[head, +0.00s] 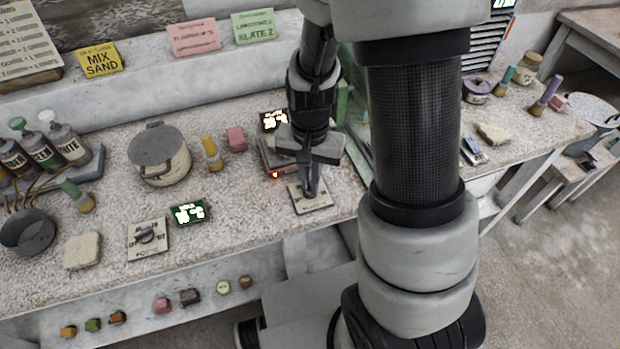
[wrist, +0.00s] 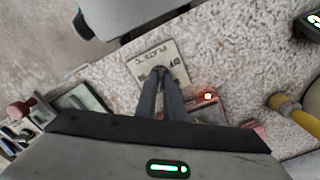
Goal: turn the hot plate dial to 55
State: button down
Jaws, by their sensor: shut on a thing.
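The hot plate dial panel (head: 322,205) is a pale square plate on the worktop near its front edge. In the wrist view the panel (wrist: 178,56) carries the lettering "PLATE °C" and "OFF". My gripper (head: 311,193) points down over the middle of this panel. In the wrist view the fingertips of my gripper (wrist: 160,72) are close together on the dial, which they hide; its pointer and setting cannot be read. The hot plate (head: 268,160) sits behind the panel, partly behind my arm, with a small red light. A display (head: 273,120) behind it has digits too blurred to read.
A second dial panel (head: 148,240) and a green display (head: 189,213) lie to the left.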

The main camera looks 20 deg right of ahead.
dwell(0.4)
jog(key=c, duration=1.9)
grip_release()
jog(key=shift+o, duration=0.2)
notch_tip(320, 180, up, 18)
jog(key=p, duration=0.3)
jog(key=shift+f, duration=0.25)
jog(key=shift+s, duration=0.15)
